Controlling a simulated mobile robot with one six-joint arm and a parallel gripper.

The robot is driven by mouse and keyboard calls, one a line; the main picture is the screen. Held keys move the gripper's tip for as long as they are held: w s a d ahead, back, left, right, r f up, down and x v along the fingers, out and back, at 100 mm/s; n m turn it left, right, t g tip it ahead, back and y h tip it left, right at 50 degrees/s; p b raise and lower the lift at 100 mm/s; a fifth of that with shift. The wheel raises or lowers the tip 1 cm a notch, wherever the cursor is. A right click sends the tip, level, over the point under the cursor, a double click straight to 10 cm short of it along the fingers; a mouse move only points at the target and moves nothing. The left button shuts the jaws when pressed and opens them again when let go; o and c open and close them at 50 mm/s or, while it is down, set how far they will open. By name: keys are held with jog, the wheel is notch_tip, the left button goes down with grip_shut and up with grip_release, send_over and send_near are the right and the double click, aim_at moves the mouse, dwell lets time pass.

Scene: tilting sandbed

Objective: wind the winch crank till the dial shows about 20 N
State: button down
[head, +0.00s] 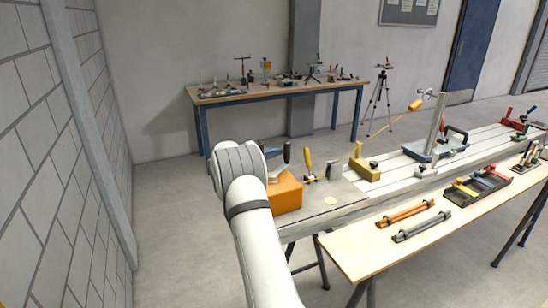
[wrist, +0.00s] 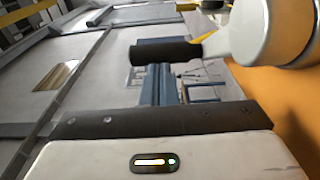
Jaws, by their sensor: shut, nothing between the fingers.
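An orange housing (head: 285,196) stands at the near left end of the long bench. It fills the right edge of the wrist view (wrist: 290,115). An upright black handle (head: 287,152) shows just behind it in the head view. In the wrist view a black cylindrical grip (wrist: 165,52) juts left from a pale rounded part, apparently the crank. My gripper (wrist: 155,121) shows its body and dark front bar there, close to the grip. It is shut and empty; its fingertips are not clearly seen. My arm hides much of the housing's left side in the head view. No dial reading is legible.
A yellow-handled clamp (head: 307,162) stands right of the housing. A wooden table (head: 360,250) with bars and a tray is in front. Floor at left is clear.

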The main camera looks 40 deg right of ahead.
jog(key=shift+s+d, duration=0.15)
jog(key=shift+d, duration=0.15)
jog(key=w+a+b, duration=0.2)
jog(key=w+a, duration=0.1)
jog(key=shift+w+a+f, duration=0.15)
jog(key=shift+w+a, duration=0.15)
jog(key=shift+a, duration=0.05)
jog(key=a+b, duration=0.1)
jog(key=a, duration=0.8)
jog(key=s+a+r+n+y, duration=0.1)
jog(key=s+a+y, duration=0.35)
jog(key=s, duration=0.45)
jog(key=s+a+r+y, duration=0.1)
jog(key=s+a+y, duration=0.35)
jog(key=s, duration=0.55)
jog(key=s+a+f+t+y, duration=0.2)
jog(key=s+a+y, duration=0.2)
jog(key=s+a, duration=0.4)
jog(key=s+a+f+t+y, duration=0.1)
jog(key=s+a+f+y, duration=0.2)
jog(key=s+a, duration=0.6)
jog(key=s+y, duration=0.2)
jog(key=s, duration=0.2)
jog(key=shift+s+t, duration=0.4)
